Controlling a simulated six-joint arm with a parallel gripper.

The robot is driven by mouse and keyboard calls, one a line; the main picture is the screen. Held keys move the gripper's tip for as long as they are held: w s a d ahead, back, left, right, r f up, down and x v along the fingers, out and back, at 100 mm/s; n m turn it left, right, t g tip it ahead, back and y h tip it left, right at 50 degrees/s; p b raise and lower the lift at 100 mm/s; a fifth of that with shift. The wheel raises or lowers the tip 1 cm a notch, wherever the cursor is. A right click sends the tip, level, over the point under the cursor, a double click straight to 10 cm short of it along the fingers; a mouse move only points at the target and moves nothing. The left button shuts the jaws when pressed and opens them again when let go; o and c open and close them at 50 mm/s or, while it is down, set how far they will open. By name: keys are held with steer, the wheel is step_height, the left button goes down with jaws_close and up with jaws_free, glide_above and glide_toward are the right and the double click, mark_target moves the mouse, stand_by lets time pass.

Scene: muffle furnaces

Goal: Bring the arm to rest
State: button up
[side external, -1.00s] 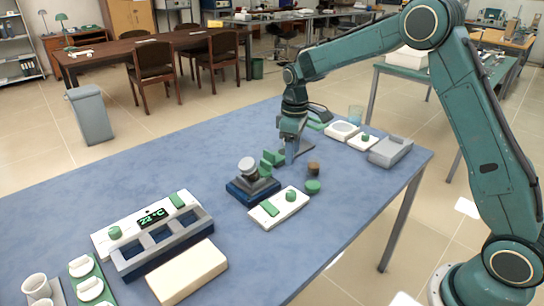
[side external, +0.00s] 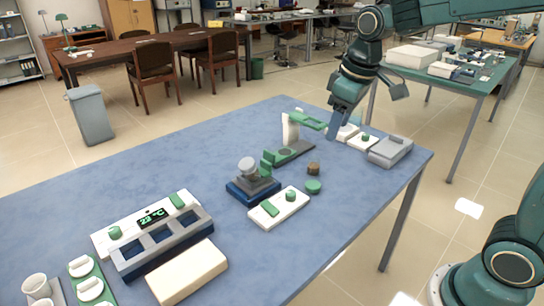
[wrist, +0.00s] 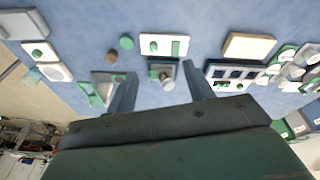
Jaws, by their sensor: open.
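My gripper (side external: 335,128) hangs in the air above the far right part of the blue table (side external: 130,165), its fingers pointing down. In the wrist view the two fingers of my gripper (wrist: 160,75) stand wide apart with nothing held between them. A dark blue block with a grey knob-like top (side external: 248,170) stands mid-table, left of my gripper. In the wrist view the same block (wrist: 163,72) shows beyond and between the fingers.
A green-and-white stand (side external: 290,130) is close left of my gripper. A white control panel (side external: 280,208), a grey tray (side external: 390,150) and a furnace unit with a 23 °C display (side external: 150,217) also stand on the table.

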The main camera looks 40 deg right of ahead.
steer(key=s+a+m+t, duration=0.1)
steer(key=s+m+t, duration=0.2)
steer(key=s, duration=1.5)
steer(key=shift+s+a+r, duration=0.15)
steer(key=shift+s+a, duration=0.05)
steer(key=shift+a, duration=0.05)
